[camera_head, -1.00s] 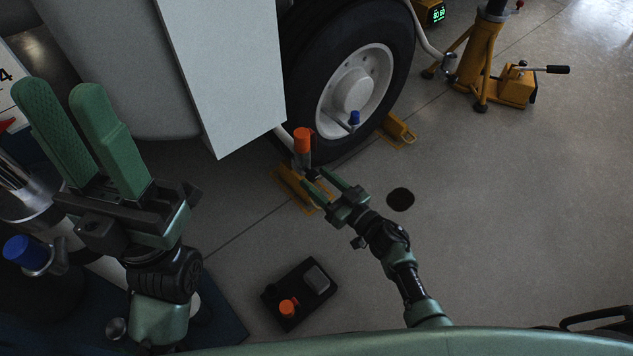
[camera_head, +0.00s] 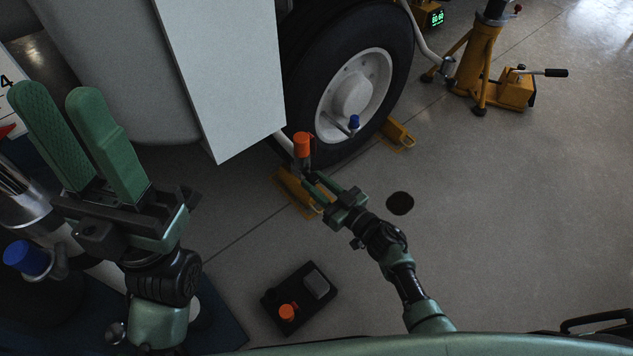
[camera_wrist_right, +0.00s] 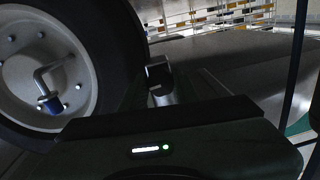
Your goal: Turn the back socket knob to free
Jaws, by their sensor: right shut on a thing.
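An orange-capped fitting (camera_head: 302,144) with a grey body stands upright beside the tyre, above a yellow chock. A small dark knob (camera_head: 308,174) shows at its lower end, partly hidden by my fingers. My right gripper (camera_head: 316,183) reaches in from the lower right and is shut on this dark knob. The right wrist view shows a dark block on a silver stem (camera_wrist_right: 160,82) beyond my gripper's dark body; the fingertips are not clear there. I cannot read the knob's setting. My left gripper (camera_head: 72,130) is open and empty, raised at the left.
The wheel (camera_head: 352,95) with a blue-capped valve (camera_head: 354,122) stands just behind. Yellow chocks (camera_head: 398,133) sit at the tyre. A black box with an orange button (camera_head: 287,312) lies on the floor. A yellow jack (camera_head: 482,70) stands at upper right.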

